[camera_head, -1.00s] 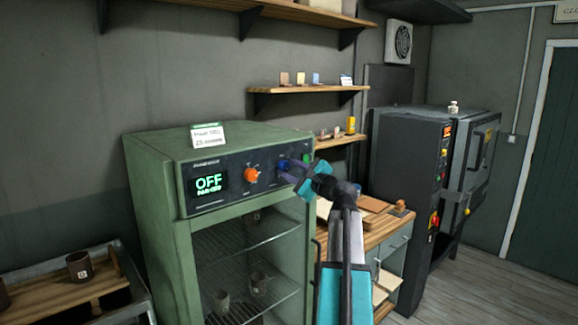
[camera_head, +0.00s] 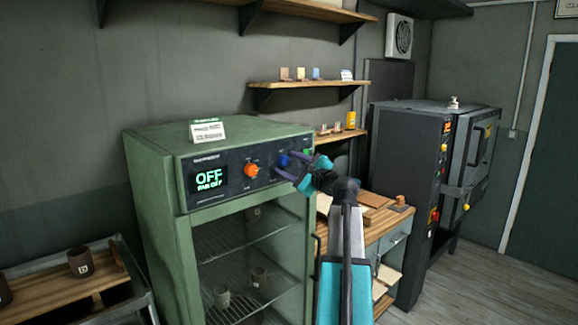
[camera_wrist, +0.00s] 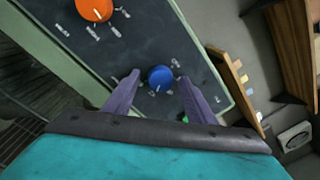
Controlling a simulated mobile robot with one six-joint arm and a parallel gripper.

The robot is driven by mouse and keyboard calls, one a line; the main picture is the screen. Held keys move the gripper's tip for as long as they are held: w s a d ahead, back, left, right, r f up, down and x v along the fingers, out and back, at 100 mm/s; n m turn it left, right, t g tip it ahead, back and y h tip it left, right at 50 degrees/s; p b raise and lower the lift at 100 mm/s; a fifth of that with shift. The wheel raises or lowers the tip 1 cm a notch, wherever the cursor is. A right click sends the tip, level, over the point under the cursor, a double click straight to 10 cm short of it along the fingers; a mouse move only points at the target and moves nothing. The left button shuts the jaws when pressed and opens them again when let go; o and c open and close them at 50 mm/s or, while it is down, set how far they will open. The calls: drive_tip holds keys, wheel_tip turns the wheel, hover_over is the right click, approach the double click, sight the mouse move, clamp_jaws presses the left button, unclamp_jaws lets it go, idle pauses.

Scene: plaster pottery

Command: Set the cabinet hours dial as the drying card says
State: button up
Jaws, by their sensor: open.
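The green drying cabinet (camera_head: 160,190) has a dark control panel with a display (camera_head: 209,179) reading OFF and FAN OFF. An orange dial (camera_head: 251,170) sits beside the display, and a blue dial (camera_head: 283,160) is right of it. Both show in the wrist view, the orange dial (camera_wrist: 93,8) at top left and the blue dial (camera_wrist: 160,77) in the middle. My gripper (camera_head: 294,167) is open at the panel, with its fingers (camera_wrist: 155,95) on either side of the blue dial; contact cannot be told. The white card (camera_head: 208,130) stands on the cabinet top; its writing is too small to read.
Mugs stand inside the cabinet (camera_head: 221,296) behind its glass. A trolley with a wooden board (camera_head: 62,291) and dark mugs is at the left. A workbench (camera_head: 375,225) and a dark kiln (camera_head: 415,180) stand at the right, with open floor beyond.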

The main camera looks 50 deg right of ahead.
drive_tip(key=s+a+b, duration=0.2)
drive_tip(key=s+b, duration=0.2)
drive_tip(key=s, duration=0.9)
drive_tip(key=shift+s+f, duration=0.3)
idle(0.3)
